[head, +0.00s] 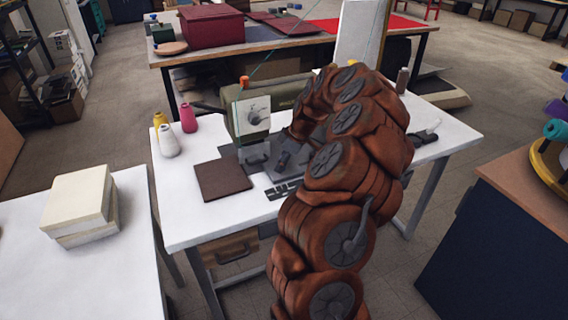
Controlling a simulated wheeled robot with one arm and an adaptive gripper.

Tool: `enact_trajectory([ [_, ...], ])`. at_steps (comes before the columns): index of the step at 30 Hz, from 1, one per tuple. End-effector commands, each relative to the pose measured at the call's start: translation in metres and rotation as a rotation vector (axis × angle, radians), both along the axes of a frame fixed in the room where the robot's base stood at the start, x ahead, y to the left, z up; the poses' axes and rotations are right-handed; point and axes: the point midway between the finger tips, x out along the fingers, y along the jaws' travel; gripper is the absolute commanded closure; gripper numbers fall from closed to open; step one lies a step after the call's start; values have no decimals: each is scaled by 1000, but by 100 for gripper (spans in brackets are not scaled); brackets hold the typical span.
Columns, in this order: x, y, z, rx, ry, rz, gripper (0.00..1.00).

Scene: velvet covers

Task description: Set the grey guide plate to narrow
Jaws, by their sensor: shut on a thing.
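The grey guide plate (281,163) is a small dark grey piece on the machine's grey bed, left of my arm. A dark strip with pale marks (284,190) lies in front of it. My gripper (291,148) is down at the guide plate and shut on it. My brown-covered arm hides most of the gripper and the bed's right side, so the exact grip and the plate's setting cannot be read.
A brown fabric square (223,179) lies left of the bed. Thread cones (188,118) stand at the table's back left. A cream stack (80,204) sits on the left table. A dark blue cabinet (490,250) stands at right. The table's front left is clear.

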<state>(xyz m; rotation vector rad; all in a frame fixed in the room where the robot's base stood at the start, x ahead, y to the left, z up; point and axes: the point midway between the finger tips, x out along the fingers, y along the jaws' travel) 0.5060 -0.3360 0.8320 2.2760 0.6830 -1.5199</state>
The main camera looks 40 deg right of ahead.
Motion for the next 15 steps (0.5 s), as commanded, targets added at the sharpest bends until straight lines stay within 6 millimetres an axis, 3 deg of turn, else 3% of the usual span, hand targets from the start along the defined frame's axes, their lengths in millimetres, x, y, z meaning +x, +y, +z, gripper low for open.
enact_trajectory([
  [1,0,0,1,0,-2,-2,100],
  [2,0,0,1,0,-2,-2,75],
  [6,0,0,1,0,-1,-1,60],
  [9,0,-1,1,0,-1,0,50],
  [15,0,0,0,0,0,0,50],
])
